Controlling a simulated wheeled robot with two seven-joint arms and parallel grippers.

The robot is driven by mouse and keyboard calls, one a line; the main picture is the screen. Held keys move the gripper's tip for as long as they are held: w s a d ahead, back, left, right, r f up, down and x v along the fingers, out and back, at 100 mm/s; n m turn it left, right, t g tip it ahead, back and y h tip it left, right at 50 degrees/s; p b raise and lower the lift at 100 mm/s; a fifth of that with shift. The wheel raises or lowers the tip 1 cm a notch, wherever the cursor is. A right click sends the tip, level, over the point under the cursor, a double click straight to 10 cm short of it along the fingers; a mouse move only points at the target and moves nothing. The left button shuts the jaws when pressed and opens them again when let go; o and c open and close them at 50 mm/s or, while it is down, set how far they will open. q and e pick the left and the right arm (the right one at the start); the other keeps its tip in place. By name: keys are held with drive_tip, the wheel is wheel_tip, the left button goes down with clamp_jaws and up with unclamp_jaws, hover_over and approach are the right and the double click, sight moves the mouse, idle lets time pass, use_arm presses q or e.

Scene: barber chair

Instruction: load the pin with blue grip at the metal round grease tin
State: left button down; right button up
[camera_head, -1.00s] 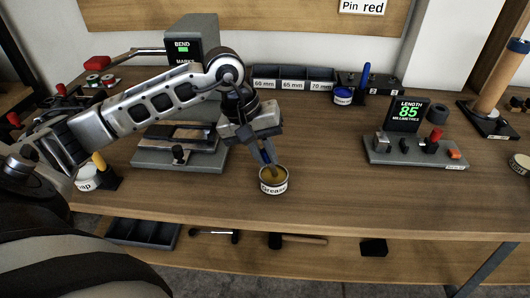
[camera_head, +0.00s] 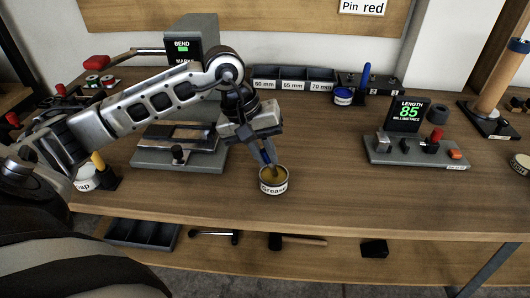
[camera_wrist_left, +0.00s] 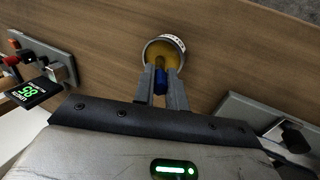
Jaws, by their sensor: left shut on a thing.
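The round metal grease tin (camera_head: 274,186), labelled "Grease", stands open on the bench near its front edge, with yellow-brown grease inside. It also shows in the left wrist view (camera_wrist_left: 178,42). My left gripper (camera_head: 268,158) is right above the tin and shut on the pin's blue grip (camera_wrist_left: 160,74). The pin points down into the tin's mouth; its lower end is hidden, so I cannot tell how deep it sits in the grease. My right gripper is not in view.
A bend station (camera_head: 185,150) stands left of the tin, and a length gauge reading 85 (camera_head: 415,152) stands to the right. Labelled bins (camera_head: 293,78) and a blue tin (camera_head: 343,96) are at the back. Bench around the tin's right is clear.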

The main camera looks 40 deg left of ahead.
use_arm(q)
drive_tip(key=shift+s+f, duration=0.1)
drive_tip(key=shift+f, duration=0.05)
idle(0.3)
drive_tip(key=shift+r+p, duration=1.85)
drive_tip(key=shift+r, duration=1.75)
